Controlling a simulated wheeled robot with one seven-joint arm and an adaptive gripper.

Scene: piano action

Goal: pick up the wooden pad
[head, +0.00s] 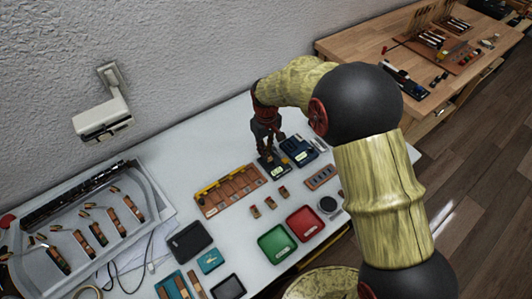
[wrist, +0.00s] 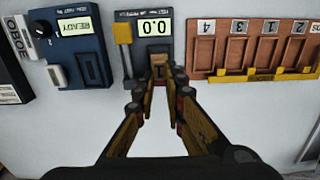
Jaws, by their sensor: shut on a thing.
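My gripper (wrist: 160,82) points down over a dark device (wrist: 128,33) whose display reads 0.0. Its fingertips are closed on a small brown wooden pad (wrist: 158,70) at the front of that device. The fingers hide the pad's sides, and I cannot tell whether it touches the device. In the head view my gripper (head: 268,147) is just above the dark device (head: 273,166), and the pad is too small to make out there.
A blue device (wrist: 70,45) reading READY stands to the left in the wrist view. A wooden rack (wrist: 235,72) with numbered slots is to the right. In the head view, small wooden blocks (head: 270,202), a green tray (head: 277,243) and a red tray (head: 306,223) lie nearer.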

